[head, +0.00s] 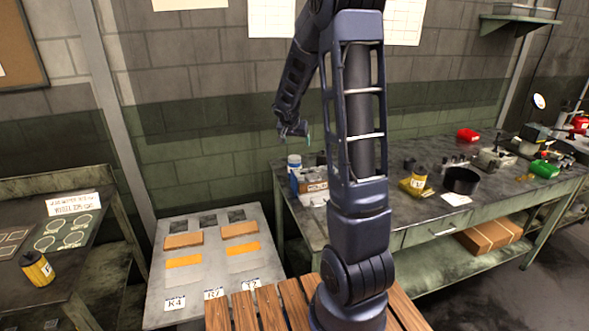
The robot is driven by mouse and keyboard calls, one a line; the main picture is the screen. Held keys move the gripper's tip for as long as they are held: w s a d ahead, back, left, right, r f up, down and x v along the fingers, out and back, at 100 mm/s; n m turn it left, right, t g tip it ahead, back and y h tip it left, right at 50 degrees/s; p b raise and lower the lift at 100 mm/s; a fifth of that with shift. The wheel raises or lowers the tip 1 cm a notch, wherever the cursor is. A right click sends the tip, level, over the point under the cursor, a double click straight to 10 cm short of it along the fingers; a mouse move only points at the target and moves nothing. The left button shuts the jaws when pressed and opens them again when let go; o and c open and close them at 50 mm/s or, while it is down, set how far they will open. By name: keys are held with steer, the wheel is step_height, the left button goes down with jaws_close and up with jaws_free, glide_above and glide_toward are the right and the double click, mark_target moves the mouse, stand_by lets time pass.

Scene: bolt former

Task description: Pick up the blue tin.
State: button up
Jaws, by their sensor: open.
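A small blue-and-white tin (294,163) stands at the left end of the long workbench (385,215); it looks like the blue tin. My gripper (297,137) hangs above the bench's left end, a little above the tin and apart from it in the picture. Its jaws are open with nothing seen between them. The fingertips are small and thin here, so their exact distance from the tin cannot be told. Part of the bench behind my arm is hidden.
A small carton (313,186) and other small items crowd the tin's near side. A grey board (200,280) is at left front.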

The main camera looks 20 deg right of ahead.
glide_toward(294, 157)
steer(key=f, duration=0.2)
steer(key=shift+d+x, duration=0.15)
steer(key=shift+x, duration=2.45)
steer(key=shift+d+x, duration=0.15)
steer(key=shift+x, duration=2.5)
steer(key=shift+w+r, duration=0.2)
steer(key=c, duration=1.2)
steer(key=shift+o, duration=0.2)
steer(key=shift+r, duration=0.1)
